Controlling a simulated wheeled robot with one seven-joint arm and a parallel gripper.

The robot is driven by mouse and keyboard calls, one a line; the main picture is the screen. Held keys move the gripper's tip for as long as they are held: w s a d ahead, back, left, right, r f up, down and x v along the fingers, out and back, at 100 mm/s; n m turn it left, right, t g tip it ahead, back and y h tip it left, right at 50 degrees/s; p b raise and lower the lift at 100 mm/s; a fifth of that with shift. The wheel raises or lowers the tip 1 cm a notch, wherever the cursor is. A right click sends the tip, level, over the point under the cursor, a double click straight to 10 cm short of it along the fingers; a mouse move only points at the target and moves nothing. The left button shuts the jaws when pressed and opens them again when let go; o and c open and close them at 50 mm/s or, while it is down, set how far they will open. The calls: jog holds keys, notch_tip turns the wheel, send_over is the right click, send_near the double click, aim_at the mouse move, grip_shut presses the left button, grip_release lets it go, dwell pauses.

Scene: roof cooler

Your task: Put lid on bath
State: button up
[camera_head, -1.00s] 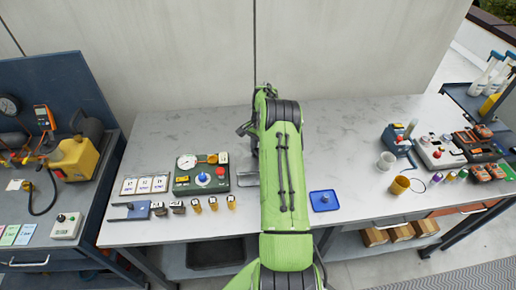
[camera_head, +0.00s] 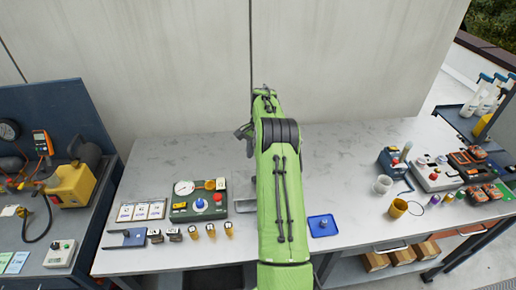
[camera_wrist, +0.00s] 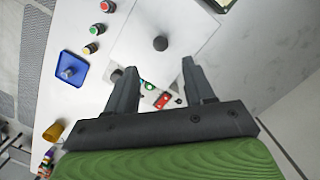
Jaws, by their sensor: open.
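A pale square plate with a round dark knob (camera_wrist: 160,43) lies beyond my fingertips in the wrist view; it looks like a lid. A blue square piece with a raised rim (camera_wrist: 67,81) and a small grey knob lies to its left; it also shows in the head view (camera_head: 314,231), right of my arm. I cannot make out a bath; my arm hides the middle of the table in the head view. My gripper (camera_wrist: 159,66) is open, its two dark fingers apart with nothing held between them. In the head view the fingers are hidden.
A green gauge panel (camera_head: 182,211) stands left of my arm on the grey table (camera_head: 350,150), with several small fittings in front. A clear cup (camera_head: 382,185), an amber cup (camera_head: 397,208) and a button box (camera_head: 430,181) stand at the right. The table's back right is mostly clear.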

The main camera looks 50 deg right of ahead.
jog(key=a+r+n+t+h, duration=0.25)
jog(key=a+r+n, duration=0.45)
jog(key=a+r, duration=1.3)
jog(key=s+a+r+n+t, duration=0.3)
jog(key=s+a+n, duration=0.5)
jog(key=s+a, duration=0.75)
jog(key=s+f+n+b, duration=0.2)
jog(key=s+f+b, duration=0.3)
jog(key=s+f, duration=0.2)
jog(key=shift+f+y, duration=0.35)
jog(key=shift+f, duration=0.4)
